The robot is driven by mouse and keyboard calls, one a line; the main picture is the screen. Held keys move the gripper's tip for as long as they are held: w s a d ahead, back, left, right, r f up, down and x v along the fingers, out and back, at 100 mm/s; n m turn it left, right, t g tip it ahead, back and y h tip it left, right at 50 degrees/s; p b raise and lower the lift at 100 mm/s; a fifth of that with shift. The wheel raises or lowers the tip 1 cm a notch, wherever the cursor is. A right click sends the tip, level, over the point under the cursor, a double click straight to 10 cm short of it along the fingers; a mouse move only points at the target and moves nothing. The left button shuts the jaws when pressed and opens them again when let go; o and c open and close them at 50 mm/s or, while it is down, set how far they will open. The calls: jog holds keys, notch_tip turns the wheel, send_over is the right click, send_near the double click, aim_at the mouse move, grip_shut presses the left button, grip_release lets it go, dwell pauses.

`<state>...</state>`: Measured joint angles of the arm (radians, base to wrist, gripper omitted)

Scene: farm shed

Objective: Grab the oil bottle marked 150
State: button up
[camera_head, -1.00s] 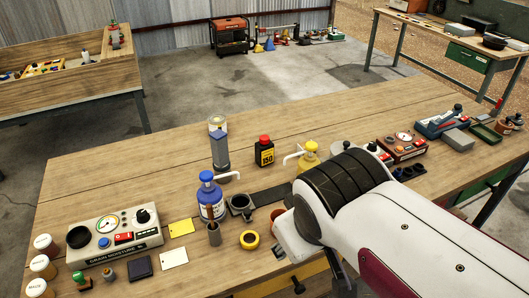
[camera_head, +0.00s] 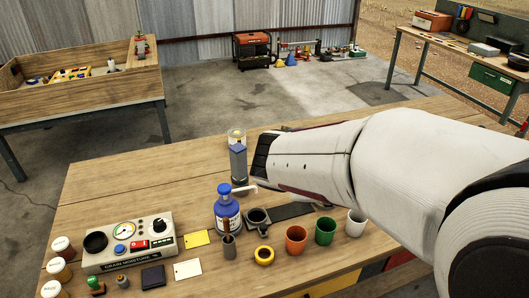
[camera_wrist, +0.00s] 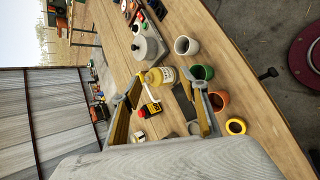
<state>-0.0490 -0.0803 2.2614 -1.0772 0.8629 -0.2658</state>
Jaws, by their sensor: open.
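The oil bottle (camera_wrist: 153,109), a small black bottle with a red cap and a yellow label, stands on the wooden bench in the wrist view. It appears between my gripper's two fingers, closer to the left one. In the head view my arm hides it. My gripper (camera_wrist: 164,92) is open, with its yellow-lined fingers spread wide and nothing held. I cannot tell the exact gap between the fingers and the bottle. In the head view the fingers are hidden behind my arm.
A yellow pump bottle (camera_wrist: 160,76) stands beside the oil bottle. Orange (camera_head: 296,240), green (camera_head: 325,231) and white (camera_head: 355,223) cups line the front. The bench's left back is clear.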

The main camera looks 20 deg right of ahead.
jog(key=w+a+f+n+t, duration=0.1)
jog(key=w+f+n+t, duration=0.1)
jog(key=w+n, duration=0.3)
jog(key=w+a+f+n+t, duration=0.2)
jog(key=w+f+n, duration=0.3)
jog(key=w, duration=0.6)
jog(key=w+a+f+n+t, duration=0.2)
jog(key=w+f+n, duration=0.2)
jog(key=w+n, duration=0.2)
jog(key=shift+w+n, duration=0.4)
jog(key=shift+w, duration=0.65)
jog(key=shift+d, duration=0.1)
jog(key=x, duration=0.6)
jog(key=shift+w+d, duration=0.2)
jog(key=shift+w, duration=0.1)
jog(key=shift+f, duration=0.1)
jog(key=shift+x, duration=2.55)
jog(key=shift+d, duration=0.1)
jog(key=shift+c, duration=0.4)
jog(key=shift+s, duration=0.1)
grip_shut()
